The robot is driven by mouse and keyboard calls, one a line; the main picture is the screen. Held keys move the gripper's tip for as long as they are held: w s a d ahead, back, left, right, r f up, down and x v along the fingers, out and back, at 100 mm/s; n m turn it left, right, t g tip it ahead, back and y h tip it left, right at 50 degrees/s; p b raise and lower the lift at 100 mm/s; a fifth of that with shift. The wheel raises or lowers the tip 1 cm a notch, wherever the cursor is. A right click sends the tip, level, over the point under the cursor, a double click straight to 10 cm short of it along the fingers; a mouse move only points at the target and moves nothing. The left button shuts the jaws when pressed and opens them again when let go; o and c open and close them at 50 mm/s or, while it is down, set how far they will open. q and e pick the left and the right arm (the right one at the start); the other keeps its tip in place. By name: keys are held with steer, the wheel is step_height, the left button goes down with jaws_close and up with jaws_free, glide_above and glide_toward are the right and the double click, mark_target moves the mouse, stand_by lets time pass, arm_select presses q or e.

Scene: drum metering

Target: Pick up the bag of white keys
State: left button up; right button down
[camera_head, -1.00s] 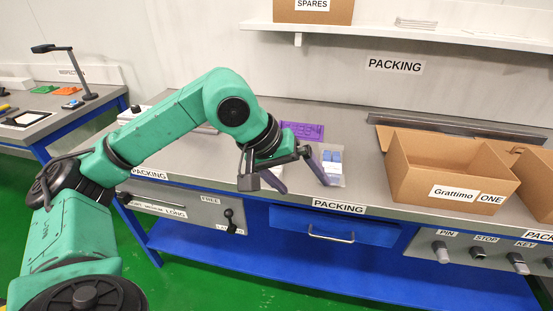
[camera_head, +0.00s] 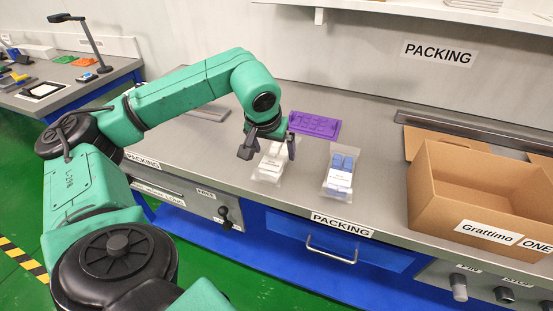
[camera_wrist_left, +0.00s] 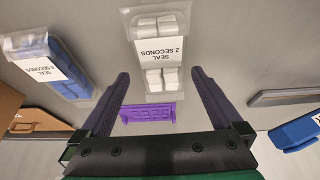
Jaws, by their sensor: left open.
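The bag of white keys (camera_head: 270,165) is a clear bag with a white label, lying flat on the packing bench. Its label in the left wrist view (camera_wrist_left: 160,48) reads "SEAL 2 SECONDS", with white keys at both ends. My left gripper (camera_head: 267,150) is open and empty above the bag. In the left wrist view its two fingers (camera_wrist_left: 157,85) point toward the bag, whose near end lies between the fingertip lines; they appear apart from it. My right gripper is in neither view.
A bag of blue keys (camera_head: 340,175) lies to the right of the white one. A purple tray (camera_head: 314,125) lies behind. An open cardboard box (camera_head: 440,205) labelled "Grattimo ONE" stands at the right. The bench between the blue bag and box is clear.

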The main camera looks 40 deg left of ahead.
mark_target(275, 156)
arm_select(q)
steer(key=p+x, duration=0.1)
steer(key=x, duration=0.3)
steer(key=shift+w+a+f, duration=0.1)
steer(key=shift+a, duration=0.1)
steer(key=shift+w+a+f, duration=0.1)
steer(key=shift+w+f, duration=0.1)
steer(key=shift+f, duration=0.2)
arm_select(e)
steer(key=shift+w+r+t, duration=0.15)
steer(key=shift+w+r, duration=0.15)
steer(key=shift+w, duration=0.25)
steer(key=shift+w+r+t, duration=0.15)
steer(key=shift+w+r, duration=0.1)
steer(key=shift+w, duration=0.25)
arm_select(q)
steer(key=c, duration=1.3)
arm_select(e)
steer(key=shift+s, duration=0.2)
arm_select(q)
steer(key=shift+r, duration=0.15)
